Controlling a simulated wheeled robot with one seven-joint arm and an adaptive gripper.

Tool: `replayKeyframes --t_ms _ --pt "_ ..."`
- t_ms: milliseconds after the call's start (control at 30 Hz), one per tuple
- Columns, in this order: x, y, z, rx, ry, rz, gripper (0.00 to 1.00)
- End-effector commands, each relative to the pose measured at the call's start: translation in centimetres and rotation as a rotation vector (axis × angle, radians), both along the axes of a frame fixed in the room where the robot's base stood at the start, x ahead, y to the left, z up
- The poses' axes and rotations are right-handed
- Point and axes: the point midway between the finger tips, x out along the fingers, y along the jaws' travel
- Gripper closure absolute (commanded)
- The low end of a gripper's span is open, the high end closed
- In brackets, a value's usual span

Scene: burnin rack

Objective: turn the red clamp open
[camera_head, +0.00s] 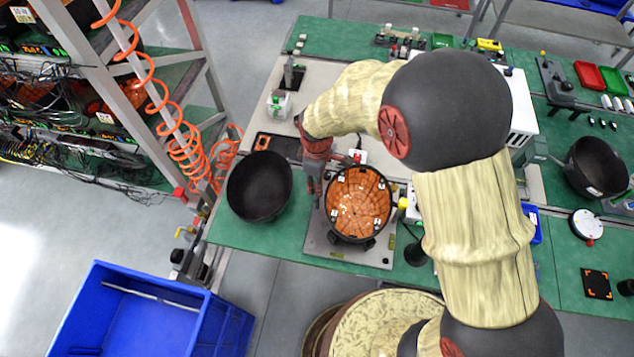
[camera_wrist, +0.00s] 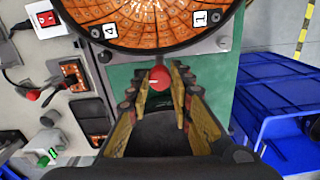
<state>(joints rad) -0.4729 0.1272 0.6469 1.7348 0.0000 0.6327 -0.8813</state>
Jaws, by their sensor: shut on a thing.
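The red clamp shows in the wrist view as a round red knob (camera_wrist: 160,78) between my fingertips. My gripper (camera_wrist: 158,84) is shut on this knob, beside the rim of a round orange board (camera_wrist: 140,22) in a dark ring. In the head view my gripper (camera_head: 314,188) points down at the left side of the board (camera_head: 358,203), which sits in its fixture on a grey plate (camera_head: 377,256). The clamp's knob is hidden there behind my gripper, and its lever is not clear in either view.
A black bowl (camera_head: 260,187) stands close left of my gripper. A yellow knob (camera_head: 403,203) is at the board's right side. A white box with a red switch (camera_head: 358,157) lies behind the board. A blue crate (camera_head: 150,312) stands on the floor, and a rack with an orange coiled hose is at left.

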Motion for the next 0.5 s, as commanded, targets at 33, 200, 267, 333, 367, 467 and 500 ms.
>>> replayKeyframes --t_ms 33,200,267,333,367,467,500 --pt "0.04 0.02 0.03 0.001 -0.001 0.002 1.00" --pt "0.04 0.02 0.02 0.001 -0.001 0.003 1.00" --pt "0.04 0.02 0.03 0.001 -0.001 0.002 1.00" --pt "0.04 0.02 0.03 0.001 -0.001 0.002 1.00" --pt "0.04 0.02 0.03 0.001 -0.001 0.002 0.78" --pt "0.04 0.02 0.03 0.001 -0.001 0.002 0.72" --pt "0.03 0.03 0.02 0.001 -0.001 0.002 0.70"
